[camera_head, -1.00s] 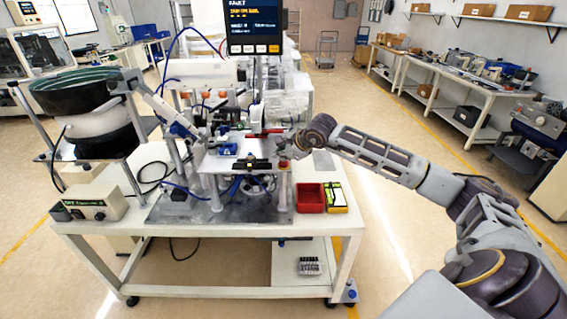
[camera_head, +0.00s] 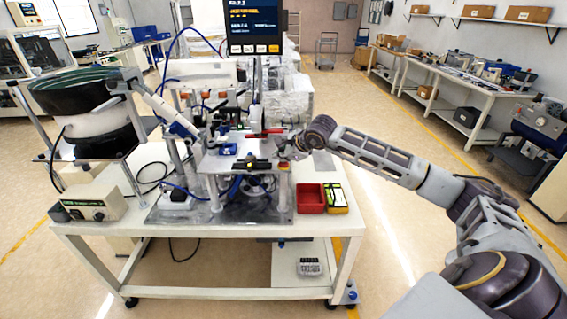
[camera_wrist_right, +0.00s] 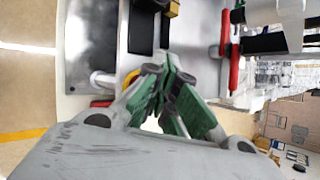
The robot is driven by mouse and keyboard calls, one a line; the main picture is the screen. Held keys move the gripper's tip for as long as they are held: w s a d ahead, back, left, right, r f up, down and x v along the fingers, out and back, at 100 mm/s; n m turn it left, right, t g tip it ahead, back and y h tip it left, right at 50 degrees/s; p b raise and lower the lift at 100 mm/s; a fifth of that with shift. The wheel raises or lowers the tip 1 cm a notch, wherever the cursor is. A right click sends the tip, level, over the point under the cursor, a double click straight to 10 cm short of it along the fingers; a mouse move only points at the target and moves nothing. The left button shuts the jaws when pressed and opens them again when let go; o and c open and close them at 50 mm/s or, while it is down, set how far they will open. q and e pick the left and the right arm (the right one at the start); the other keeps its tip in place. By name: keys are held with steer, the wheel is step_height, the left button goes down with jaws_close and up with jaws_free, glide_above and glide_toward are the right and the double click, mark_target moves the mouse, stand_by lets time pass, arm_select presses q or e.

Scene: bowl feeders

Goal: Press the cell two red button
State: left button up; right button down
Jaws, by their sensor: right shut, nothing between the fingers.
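My right gripper (camera_head: 286,148) is at the right end of the bowl feeder station's raised plate (camera_head: 216,164). In the right wrist view my green fingers (camera_wrist_right: 164,90) are together with nothing held. A small red piece (camera_head: 283,165) shows just below the gripper at the plate's right end; I cannot tell whether it is the cell two red button. In the wrist view an orange-yellow curved edge (camera_wrist_right: 131,77) shows beside the fingertips, partly hidden by them. I see no clear contact. My left gripper is not in view.
A red bin (camera_head: 311,198) and a yellow-black item (camera_head: 336,197) stand on the table's right. A screen (camera_head: 254,27) stands above. The floor to the right is open.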

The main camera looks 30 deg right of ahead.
steer(key=shift+r, duration=0.15)
stand_by(0.4)
steer(key=shift+r, duration=0.75)
steer(key=shift+r, duration=0.15)
steer(key=shift+r+p, duration=1.2)
steer(key=shift+r, duration=1.15)
step_height(320, 180, up, 9)
steer(key=p, duration=0.4)
glide_above(281, 164)
steer(key=shift+d, duration=0.15)
